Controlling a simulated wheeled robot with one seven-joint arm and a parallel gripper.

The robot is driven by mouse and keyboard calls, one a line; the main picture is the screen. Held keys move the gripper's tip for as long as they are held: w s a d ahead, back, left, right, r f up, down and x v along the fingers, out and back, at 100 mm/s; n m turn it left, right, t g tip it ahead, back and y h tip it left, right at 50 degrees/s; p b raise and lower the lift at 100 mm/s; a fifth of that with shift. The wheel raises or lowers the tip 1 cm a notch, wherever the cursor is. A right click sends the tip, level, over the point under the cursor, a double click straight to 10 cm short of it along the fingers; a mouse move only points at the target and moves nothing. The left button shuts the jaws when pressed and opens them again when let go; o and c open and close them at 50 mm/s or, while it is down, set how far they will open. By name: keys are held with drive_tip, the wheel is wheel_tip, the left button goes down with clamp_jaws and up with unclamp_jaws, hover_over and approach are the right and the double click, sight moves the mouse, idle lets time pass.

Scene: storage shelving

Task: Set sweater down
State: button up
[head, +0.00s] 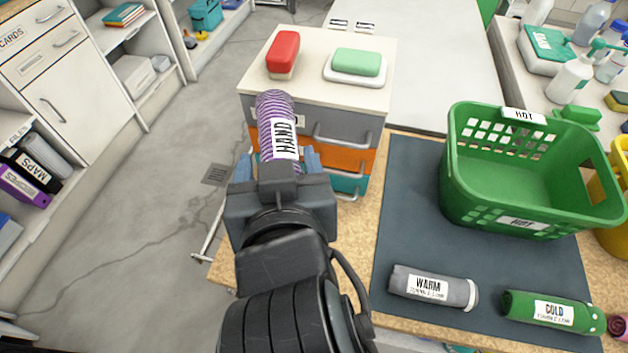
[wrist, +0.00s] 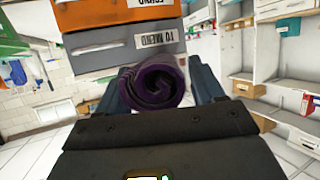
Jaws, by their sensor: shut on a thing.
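The sweater (head: 277,112) is a purple-and-white striped roll with a white label reading HAND. My gripper (head: 279,163) is shut on its near end, with a blue finger on each side. The roll points away from me, in front of the small drawer unit, and its far end overlaps the unit's top edge in the head view. In the wrist view the sweater (wrist: 152,88) shows end-on as a dark purple spiral between the fingers of my gripper (wrist: 160,92). It appears held up in the air; its exact height is unclear.
A green basket (head: 462,190) labelled HOT stands on a dark mat (head: 405,215). A grey WARM roll (head: 433,287) and a green COLD roll (head: 552,312) lie before it. The drawer unit (head: 318,85) carries a red-topped block (head: 283,52) and a green soap (head: 356,62) on a white dish.

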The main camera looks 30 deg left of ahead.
wheel_tip(320, 180, down, 21)
drive_tip(key=shift+w+d+f, duration=0.1)
drive_tip(key=shift+w, duration=0.05)
drive_tip(key=o, duration=1.4)
drive_tip(key=shift+c, duration=0.2)
drive_tip(key=b+v, duration=0.1)
drive_tip(key=v, duration=1.1)
drive_tip(key=shift+d, duration=0.1)
